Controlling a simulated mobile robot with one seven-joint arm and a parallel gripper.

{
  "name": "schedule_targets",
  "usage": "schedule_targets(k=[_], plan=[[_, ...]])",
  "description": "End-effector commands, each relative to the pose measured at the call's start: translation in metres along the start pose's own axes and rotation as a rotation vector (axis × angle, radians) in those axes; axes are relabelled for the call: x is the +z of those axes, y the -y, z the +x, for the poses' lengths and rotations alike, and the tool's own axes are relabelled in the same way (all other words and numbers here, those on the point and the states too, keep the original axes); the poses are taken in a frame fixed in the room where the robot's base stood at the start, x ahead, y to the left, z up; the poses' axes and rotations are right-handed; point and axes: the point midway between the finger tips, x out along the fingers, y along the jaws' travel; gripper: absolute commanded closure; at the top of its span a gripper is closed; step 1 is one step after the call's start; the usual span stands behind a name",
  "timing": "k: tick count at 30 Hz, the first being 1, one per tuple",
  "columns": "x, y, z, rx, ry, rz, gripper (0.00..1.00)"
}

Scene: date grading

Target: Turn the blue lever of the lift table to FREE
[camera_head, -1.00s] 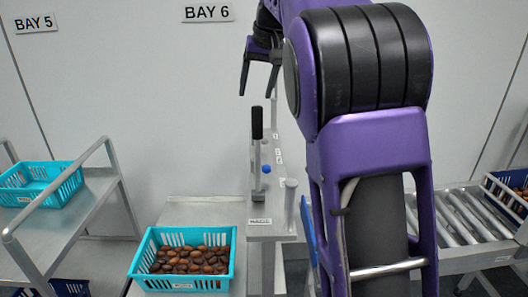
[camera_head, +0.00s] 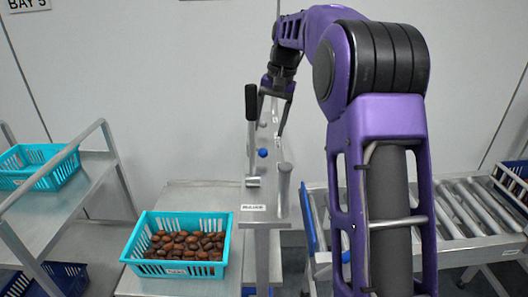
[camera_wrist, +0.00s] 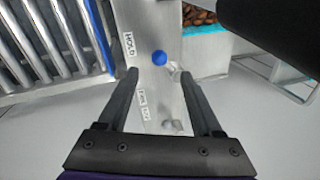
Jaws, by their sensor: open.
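The blue lever knob (camera_head: 262,153) sits on the narrow grey top of the lift table's control post (camera_head: 270,190). In the wrist view the knob (camera_wrist: 159,58) lies beside the HOLD label (camera_wrist: 130,48), between and just beyond my fingertips. My gripper (camera_head: 270,125) is open and empty, pointing down over the far part of the post. In the wrist view its fingers (camera_wrist: 158,76) straddle the post top, apart from the knob. The lever's arm is hardly visible.
A tall black-handled lever (camera_head: 251,110) stands left of the knob, close to my gripper. A grey peg (camera_head: 284,185) stands at the near right. A turquoise crate of dates (camera_head: 140,245) is left, a roller conveyor (camera_head: 455,205) right.

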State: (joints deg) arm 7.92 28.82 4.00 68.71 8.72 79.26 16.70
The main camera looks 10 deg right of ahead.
Motion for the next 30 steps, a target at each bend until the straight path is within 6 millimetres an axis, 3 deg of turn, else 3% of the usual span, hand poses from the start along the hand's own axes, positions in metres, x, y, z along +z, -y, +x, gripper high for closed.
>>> schedule_targets(k=[3, 9, 15, 23, 26, 30], plan=[[0.001, -0.001, 0.029, 0.001, 0.002, 0.0, 0.33], [0.0, 0.0, 0.06, 0.0, 0.001, -0.001, 0.33], [0.0, 0.0, 0.074, 0.0, 0.0, -0.001, 0.33], [0.0, 0.0, 0.075, 0.0, -0.001, -0.001, 0.33], [0.0, 0.0, 0.075, 0.0, -0.001, -0.001, 0.46], [0.0, 0.0, 0.075, 0.0, -0.001, -0.001, 0.71]])
